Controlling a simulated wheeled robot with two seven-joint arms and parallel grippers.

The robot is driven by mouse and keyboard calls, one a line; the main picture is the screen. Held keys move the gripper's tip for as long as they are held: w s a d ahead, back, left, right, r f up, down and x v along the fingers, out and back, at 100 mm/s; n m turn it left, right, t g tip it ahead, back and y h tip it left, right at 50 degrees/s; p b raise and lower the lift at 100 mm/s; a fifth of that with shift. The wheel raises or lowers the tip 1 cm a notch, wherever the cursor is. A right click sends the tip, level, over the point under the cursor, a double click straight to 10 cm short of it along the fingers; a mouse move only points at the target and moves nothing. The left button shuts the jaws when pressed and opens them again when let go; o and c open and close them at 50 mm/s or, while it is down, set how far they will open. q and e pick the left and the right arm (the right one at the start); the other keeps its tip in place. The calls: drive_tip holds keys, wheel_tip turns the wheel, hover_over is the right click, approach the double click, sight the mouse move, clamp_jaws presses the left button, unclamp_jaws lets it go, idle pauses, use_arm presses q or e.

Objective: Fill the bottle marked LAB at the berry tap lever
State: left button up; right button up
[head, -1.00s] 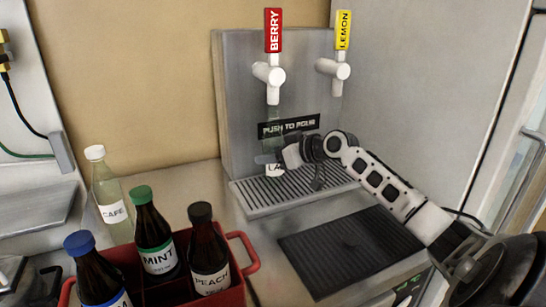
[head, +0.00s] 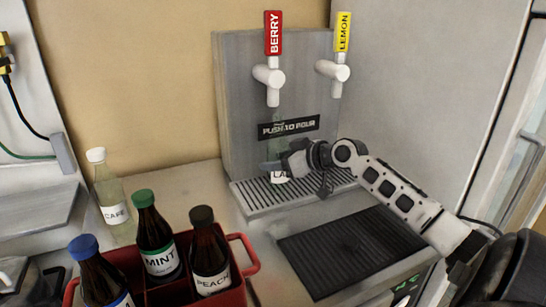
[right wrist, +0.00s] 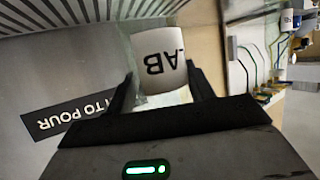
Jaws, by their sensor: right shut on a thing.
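The clear bottle marked LAB (head: 276,148) is in front of the tap panel, near the berry tap, over the drip tray. Its white label reads "AB" upside down in the right wrist view (right wrist: 160,62). My right gripper (head: 286,160) is shut on the bottle, one finger on each side of it in the right wrist view (right wrist: 165,90). The berry tap lever (head: 273,32) is red and upright, above a white spout (head: 272,92). The bottle's mouth is faint against the panel, a little below the spout. My left gripper is not in view.
A yellow lemon lever (head: 343,32) stands to the right. The slotted drip tray (head: 245,203) lies below the taps, with a black mat (head: 350,250) in front. A red crate (head: 247,250) holds several dark bottles. A clear CAFE bottle (head: 108,190) stands behind it.

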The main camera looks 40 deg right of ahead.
drive_tip(key=s+a+p, duration=0.3)
drive_tip(key=s+p, duration=0.2)
drive_tip(key=s, duration=0.6)
drive_tip(key=shift+s+a, duration=0.2)
drive_tip(key=shift+a, duration=0.1)
idle(0.3)
idle(0.5)
